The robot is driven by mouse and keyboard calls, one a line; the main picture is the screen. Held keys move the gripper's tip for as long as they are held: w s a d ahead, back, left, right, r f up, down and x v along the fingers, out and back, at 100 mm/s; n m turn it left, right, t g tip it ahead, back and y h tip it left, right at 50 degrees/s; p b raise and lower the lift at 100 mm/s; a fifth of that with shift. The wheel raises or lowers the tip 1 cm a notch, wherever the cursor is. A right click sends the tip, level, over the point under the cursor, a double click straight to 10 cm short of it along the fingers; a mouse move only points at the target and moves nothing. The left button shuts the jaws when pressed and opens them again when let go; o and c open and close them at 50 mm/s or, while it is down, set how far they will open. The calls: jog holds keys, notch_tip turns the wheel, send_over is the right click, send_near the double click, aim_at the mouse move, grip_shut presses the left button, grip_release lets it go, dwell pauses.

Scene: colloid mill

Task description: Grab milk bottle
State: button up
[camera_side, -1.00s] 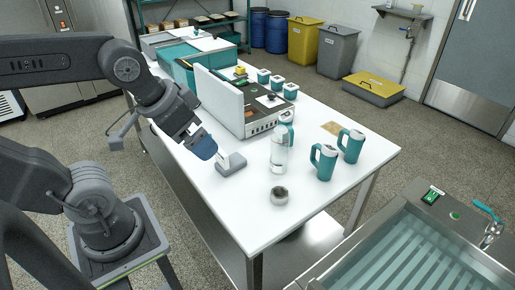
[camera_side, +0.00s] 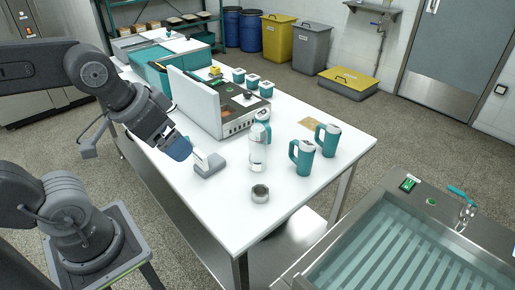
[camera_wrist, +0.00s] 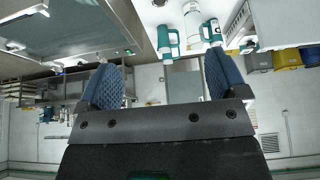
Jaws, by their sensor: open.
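A clear bottle with a teal handle (camera_side: 258,152), which I take to be the milk bottle, stands upright on the white table, right of centre in the side view. My gripper (camera_side: 179,148) is to its left, above the table edge and apart from it. A grey device lies between them. In the wrist view my gripper (camera_wrist: 165,80) has its two blue textured fingers wide apart with nothing between them. A pale cylinder (camera_wrist: 192,20), probably the bottle, shows beyond the fingers among teal mugs.
Two teal mugs (camera_side: 302,158) (camera_side: 328,140) stand right of the bottle. A metal ring (camera_side: 260,193) lies in front of it, and the grey device (camera_side: 208,163) to its left. An open case-like machine (camera_side: 230,120) is behind. The table (camera_side: 225,215) is clear at its front left.

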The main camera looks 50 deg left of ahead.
jog(key=w+a+r+n+g+y, duration=0.1)
jog(key=w+a+r+n, duration=0.15)
jog(key=w, duration=0.75)
jog(key=n+g+y, duration=0.1)
jog(key=n+y, duration=0.1)
jog(key=n, duration=0.3)
send_near(258, 125)
jog(key=x, duration=0.4)
jog(key=d+x, duration=0.1)
jog(key=x, duration=0.1)
jog(key=shift+s+f, duration=0.1)
jog(key=shift+f, duration=0.1)
jog(key=shift+a+x, duration=0.2)
jog(key=shift+x, duration=1.3)
jog(key=shift+a+x, duration=0.2)
jog(key=shift+x, duration=1.35)
jog(key=shift+r, duration=0.1)
jog(key=c, duration=1.2)
jog(key=shift+c, duration=0.2)
jog(key=shift+r, duration=0.15)
